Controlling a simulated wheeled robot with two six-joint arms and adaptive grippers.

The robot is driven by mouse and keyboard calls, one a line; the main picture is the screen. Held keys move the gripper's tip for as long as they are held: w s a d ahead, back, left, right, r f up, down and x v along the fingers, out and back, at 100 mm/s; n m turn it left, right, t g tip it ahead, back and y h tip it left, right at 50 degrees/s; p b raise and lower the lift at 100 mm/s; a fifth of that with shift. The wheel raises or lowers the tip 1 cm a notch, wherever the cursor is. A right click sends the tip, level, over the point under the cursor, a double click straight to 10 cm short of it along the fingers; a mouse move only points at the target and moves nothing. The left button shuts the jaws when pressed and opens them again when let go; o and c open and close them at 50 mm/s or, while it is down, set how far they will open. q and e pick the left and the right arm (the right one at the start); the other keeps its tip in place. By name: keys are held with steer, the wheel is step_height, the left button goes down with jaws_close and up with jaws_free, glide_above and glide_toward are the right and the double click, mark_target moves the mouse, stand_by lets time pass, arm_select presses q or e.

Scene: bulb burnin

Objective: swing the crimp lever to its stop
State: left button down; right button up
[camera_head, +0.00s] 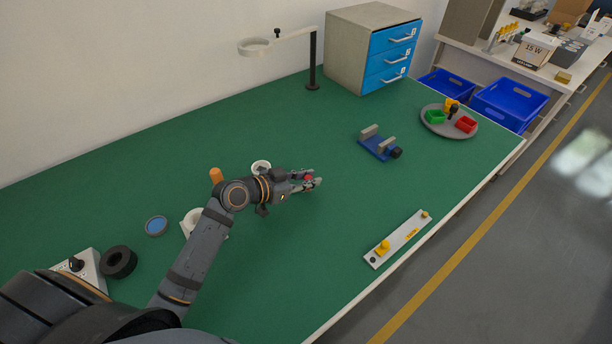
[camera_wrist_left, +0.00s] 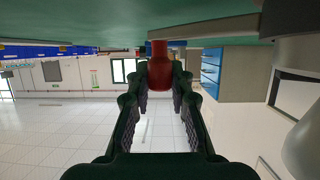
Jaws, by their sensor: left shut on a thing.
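My left gripper (camera_head: 311,182) is over the middle of the green bench, its arm coming in from the lower left. In the left wrist view its two dark fingers sit on either side of a red knob (camera_wrist_left: 160,68), and it is shut on it. The knob appears to be the handle of the crimp lever. A grey bar (camera_wrist_left: 205,45) runs beside the knob in that view, seemingly the lever arm. In the head view only a bit of red (camera_head: 309,178) shows at the fingers; the gripper hides most of the lever. My right gripper is not in view.
A blue vise (camera_head: 378,146) and a grey plate with yellow knobs (camera_head: 399,239) stand to the right. A round tray (camera_head: 434,127) holds green and red bins. A lamp post (camera_head: 313,62) and drawer cabinet (camera_head: 351,55) are behind. Bench space before the gripper is clear.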

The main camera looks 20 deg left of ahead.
arm_select(q)
steer(key=shift+s+f+m+g+h+b, duration=0.15)
steer(key=shift+s+m+g+h+b, duration=0.3)
steer(key=shift+s+m, duration=0.1)
steer(key=c, duration=1.2)
jaws_free()
steer(key=shift+o, duration=0.2)
steer(key=v, duration=0.6)
steer(key=shift+s+a, duration=0.25)
steer(key=shift+s+a+r, duration=0.15)
steer(key=shift+s+r, duration=0.15)
steer(key=shift+r, duration=0.05)
